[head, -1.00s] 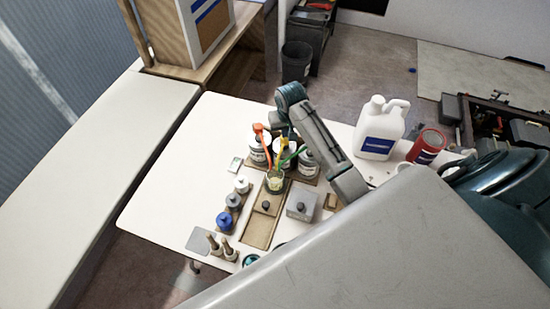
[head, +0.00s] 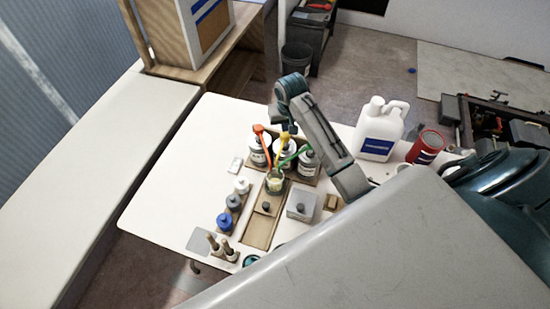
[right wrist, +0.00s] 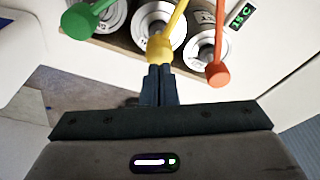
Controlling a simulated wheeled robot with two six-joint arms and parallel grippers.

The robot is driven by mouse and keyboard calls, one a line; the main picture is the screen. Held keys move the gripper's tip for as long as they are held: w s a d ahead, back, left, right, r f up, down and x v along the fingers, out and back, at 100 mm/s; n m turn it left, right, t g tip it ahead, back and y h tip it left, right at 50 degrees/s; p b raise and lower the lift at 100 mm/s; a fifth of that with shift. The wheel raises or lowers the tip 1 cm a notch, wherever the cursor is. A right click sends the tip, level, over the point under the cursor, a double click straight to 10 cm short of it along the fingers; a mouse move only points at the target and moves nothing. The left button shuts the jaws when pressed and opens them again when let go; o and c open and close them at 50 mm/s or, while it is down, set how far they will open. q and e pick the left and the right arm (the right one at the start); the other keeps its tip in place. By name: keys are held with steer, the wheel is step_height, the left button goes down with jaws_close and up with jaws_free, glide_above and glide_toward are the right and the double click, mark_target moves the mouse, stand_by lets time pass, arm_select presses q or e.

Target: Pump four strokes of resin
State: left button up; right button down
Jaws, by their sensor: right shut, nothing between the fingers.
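Three white pump containers stand in a row on the table. Their heads are orange (head: 259,130), yellow (head: 284,138) and green (head: 285,162), with long spouts. In the right wrist view the yellow head (right wrist: 160,47) is in the middle, with the green head (right wrist: 78,22) left and the orange head (right wrist: 217,74) right. My right gripper (right wrist: 158,70) is shut and empty, its fingertips close to the yellow head; I cannot tell if they touch. A small cup (head: 275,183) with pale contents stands below the spouts. Which container holds resin is unreadable. My left gripper is out of view.
White, grey and blue-capped small jars (head: 225,221) stand at the left of a wooden tray (head: 261,231). A grey box (head: 301,206) is right of it. A white jug (head: 380,132) and red can (head: 426,146) stand at the back right. The table's left part is clear.

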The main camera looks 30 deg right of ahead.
mark_target(285, 134)
steer(key=shift+f, duration=0.15)
steer(key=shift+f+b, duration=0.4)
steer(key=shift+f, duration=1.45)
steer(key=shift+r, duration=0.1)
steer(key=shift+r+p, duration=0.4)
steer(key=shift+r, duration=1.5)
steer(key=shift+f, duration=0.15)
steer(key=shift+f+b, duration=0.4)
steer(key=shift+f, duration=1.45)
steer(key=shift+r+p, duration=0.4)
steer(key=shift+r, duration=1.6)
